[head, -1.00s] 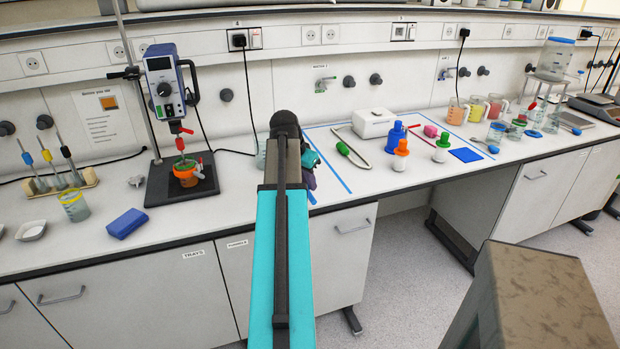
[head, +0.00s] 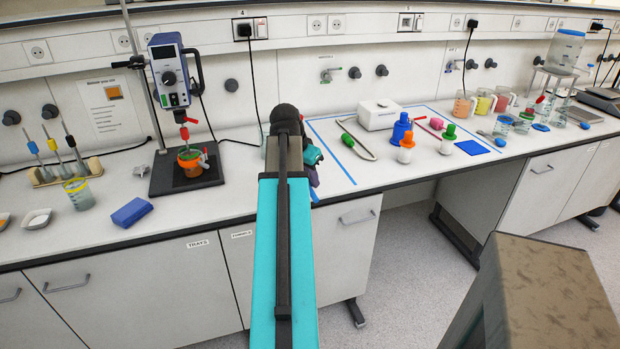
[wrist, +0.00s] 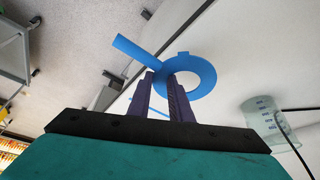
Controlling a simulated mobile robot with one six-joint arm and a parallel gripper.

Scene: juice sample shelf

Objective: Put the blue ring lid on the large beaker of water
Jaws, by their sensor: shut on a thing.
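My gripper (wrist: 160,98) is shut on the blue ring lid (wrist: 205,78), a flat ring with a straight tab, in the wrist view. The fingers grip the ring's near edge, and the ring is held clear of the bench. A clear beaker with blue markings (wrist: 262,122) stands apart from the lid, to the right in the wrist view; it looks like the large beaker of water, but its water level is hard to tell. In the head view my arm hides the lid and most of my gripper (head: 312,175); only a pale edge of a beaker shows beside the arm.
On the bench, a stirrer stand (head: 168,75) with an orange pot (head: 190,160) and a blue block (head: 131,212) are left of my arm. A white box (head: 379,114), a blue bottle (head: 401,127) and several small items lie right. The bench front between is clear.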

